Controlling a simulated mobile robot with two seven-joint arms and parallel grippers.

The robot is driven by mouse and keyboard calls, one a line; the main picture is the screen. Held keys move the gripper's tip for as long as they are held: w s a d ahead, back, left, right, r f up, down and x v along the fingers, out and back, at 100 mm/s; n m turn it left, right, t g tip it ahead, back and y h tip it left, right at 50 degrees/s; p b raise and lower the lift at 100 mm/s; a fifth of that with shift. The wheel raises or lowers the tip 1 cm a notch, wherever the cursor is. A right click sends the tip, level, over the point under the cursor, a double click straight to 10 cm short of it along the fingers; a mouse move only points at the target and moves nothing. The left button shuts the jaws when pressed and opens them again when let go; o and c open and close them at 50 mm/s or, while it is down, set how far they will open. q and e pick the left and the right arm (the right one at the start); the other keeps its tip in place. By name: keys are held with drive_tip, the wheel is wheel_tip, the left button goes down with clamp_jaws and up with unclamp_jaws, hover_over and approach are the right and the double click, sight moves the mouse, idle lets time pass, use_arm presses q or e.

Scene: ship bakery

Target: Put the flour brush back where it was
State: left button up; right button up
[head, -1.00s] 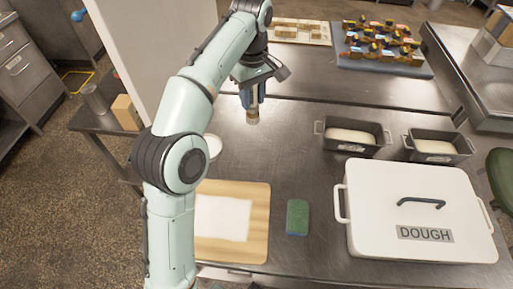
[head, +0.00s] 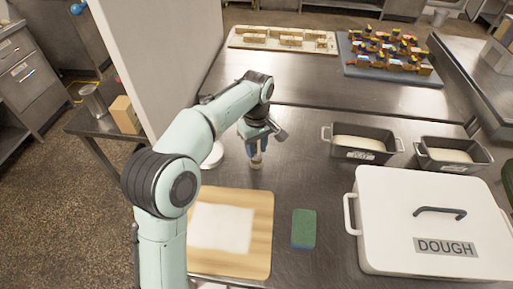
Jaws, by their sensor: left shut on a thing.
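My left gripper (head: 255,146) is shut on the flour brush (head: 256,163), which hangs upright below the fingers with its pale tip down. The brush is at the metal worktable (head: 310,185), behind the wooden board and left of the loaf tins. I cannot tell if its tip touches the steel. The gripper hides the upper part of the brush. My right gripper is out of view.
A wooden board (head: 258,245) with a white sheet, a green sponge (head: 304,228) and a white DOUGH box (head: 430,210) stand in front. Two loaf tins (head: 362,157) are at right. A white round dish (head: 213,155) is partly behind my arm. Bare steel surrounds the brush.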

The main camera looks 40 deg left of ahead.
use_arm(q)
drive_tip(key=shift+f, duration=0.15)
drive_tip(key=o, duration=1)
drive_tip(key=shift+o, duration=0.2)
wheel_tip(320, 180, up, 12)
drive_tip(key=p, duration=0.3)
drive_tip(key=shift+r+p, duration=0.2)
drive_tip(key=shift+p, duration=0.15)
drive_tip(key=shift+f, duration=0.1)
